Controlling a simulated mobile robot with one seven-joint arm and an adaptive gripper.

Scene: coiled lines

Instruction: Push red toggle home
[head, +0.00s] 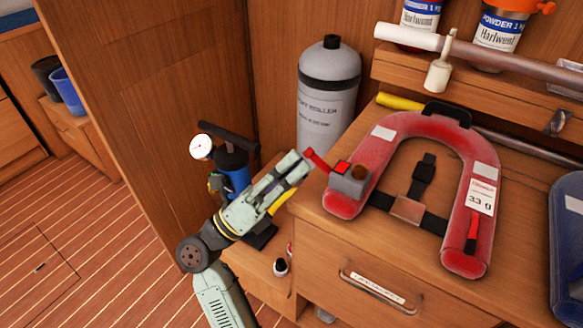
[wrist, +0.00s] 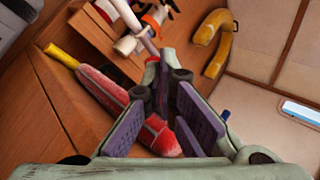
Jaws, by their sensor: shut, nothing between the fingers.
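A red life vest (head: 392,127) lies on the wooden cabinet top in the head view. A grey box (head: 349,185) with a red patch on top sits on its left arm. A red lever (head: 317,159), which looks like the toggle, sticks out from the box up and to the left. My gripper (head: 301,166) is shut and empty, its tips close beside the lever; I cannot tell whether they touch. In the wrist view my gripper (wrist: 165,80) covers part of the red vest (wrist: 104,90), and I cannot make out the lever there.
A grey cylinder (head: 328,95) stands behind the lever. A blue pump (head: 233,170) stands left of my gripper. A pale horizontal rod (head: 410,38) and powder tins (head: 498,25) are at the back. A blue item (head: 568,240) lies at the right edge.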

